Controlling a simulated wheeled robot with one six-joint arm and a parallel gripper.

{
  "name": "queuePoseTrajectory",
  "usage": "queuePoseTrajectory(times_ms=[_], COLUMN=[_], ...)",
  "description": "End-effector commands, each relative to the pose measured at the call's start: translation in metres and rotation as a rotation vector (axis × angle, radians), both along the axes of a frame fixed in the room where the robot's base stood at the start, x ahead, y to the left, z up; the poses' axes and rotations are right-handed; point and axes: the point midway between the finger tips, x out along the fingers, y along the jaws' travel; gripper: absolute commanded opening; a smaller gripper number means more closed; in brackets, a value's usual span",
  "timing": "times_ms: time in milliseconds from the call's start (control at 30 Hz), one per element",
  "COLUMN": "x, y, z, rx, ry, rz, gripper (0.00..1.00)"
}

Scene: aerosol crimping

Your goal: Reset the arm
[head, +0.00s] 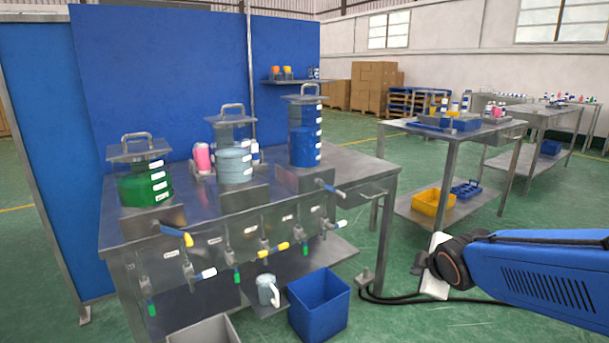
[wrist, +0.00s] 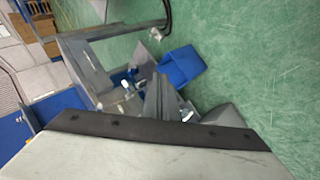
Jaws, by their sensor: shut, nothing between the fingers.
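My blue arm (head: 545,272) reaches in from the right edge of the head view, over the floor and clear of the steel bench (head: 225,215). In the wrist view my gripper (wrist: 160,82) shows as grey fingers close together, shut with nothing held. The gripper's fingers do not show clearly in the head view. The bench, with its valves, and a blue bin (wrist: 181,66) lie beyond the fingers in the wrist view.
Three clear tanks with green (head: 145,187), pale (head: 233,165) and blue (head: 304,146) contents stand on the bench. A blue bin (head: 319,305) and a mug (head: 267,290) are below. Another table (head: 408,127) stands behind my arm. Green floor is open at right.

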Motion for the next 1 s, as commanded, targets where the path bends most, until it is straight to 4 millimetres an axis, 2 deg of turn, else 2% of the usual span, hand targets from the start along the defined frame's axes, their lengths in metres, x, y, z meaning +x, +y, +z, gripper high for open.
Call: queuePoseTrajectory(times_ms=[33,267,400,500,600,767,1000], x=[-0.017,-0.1,-0.152,-0.185,-0.21,-0.231,-0.233], y=[-0.005,-0.019,-0.018,-0.015,-0.011,-0.007,-0.006], z=[0.004,0.007,0.006,0.004,0.003,0.001,0.001], rx=[0.054,0.333,0.493,0.587,0.654,0.708,0.715], ry=[0.018,0.135,0.207,0.255,0.293,0.326,0.332], rz=[-0.073,-0.437,-0.651,-0.78,-0.878,-0.958,-0.971], gripper=[0.0,0.0,0.0,0.0,0.0,0.0,0.0])
